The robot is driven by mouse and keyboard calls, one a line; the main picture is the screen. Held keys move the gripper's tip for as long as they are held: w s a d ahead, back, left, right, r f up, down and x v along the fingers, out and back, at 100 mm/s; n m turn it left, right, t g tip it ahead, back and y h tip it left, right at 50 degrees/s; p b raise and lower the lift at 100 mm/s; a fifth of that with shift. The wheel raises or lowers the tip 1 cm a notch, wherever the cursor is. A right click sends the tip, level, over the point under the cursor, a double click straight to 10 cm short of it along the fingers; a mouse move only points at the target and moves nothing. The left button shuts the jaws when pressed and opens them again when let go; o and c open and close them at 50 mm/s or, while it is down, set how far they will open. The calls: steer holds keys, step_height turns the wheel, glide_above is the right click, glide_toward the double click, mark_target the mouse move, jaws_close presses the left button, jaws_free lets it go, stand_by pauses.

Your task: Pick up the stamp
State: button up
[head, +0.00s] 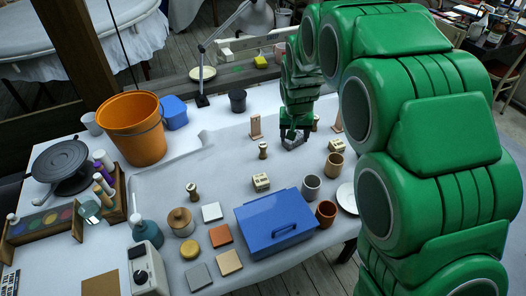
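Two small turned pieces with a pale wooden grip and dark base, which look like stamps, stand upright on the pale cloth. One stamp-like piece (263,151) is near the middle, a little left of my gripper. The other stamp-like piece (192,192) is further left and nearer the front. My gripper (293,143) points down over the cloth at the back middle, apart from both. Its grey end is small in the view, so I cannot tell whether its fingers are apart or hold anything.
A blue toolbox (275,223) stands in front, with cups (312,187) to its right. Small pale blocks (261,182) and wooden stands (255,127) are nearby. An orange bucket (135,128) is at the left. Bare cloth (225,160) lies between the bucket and my gripper.

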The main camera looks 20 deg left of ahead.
glide_toward(263, 146)
steer(key=shift+n+y, duration=0.4)
steer(key=x, duration=0.3)
steer(key=w+x, duration=0.1)
steer(key=x, duration=0.1)
steer(key=shift+d, duration=0.35)
steer(key=shift+x, duration=1.4)
steer(key=f, duration=0.3)
steer(key=shift+s+a+f, duration=0.15)
steer(key=shift+a+f, duration=0.05)
steer(key=shift+f, duration=0.05)
steer(key=shift+x, duration=0.8)
steer(key=c, duration=1)
steer(key=shift+r, duration=0.1)
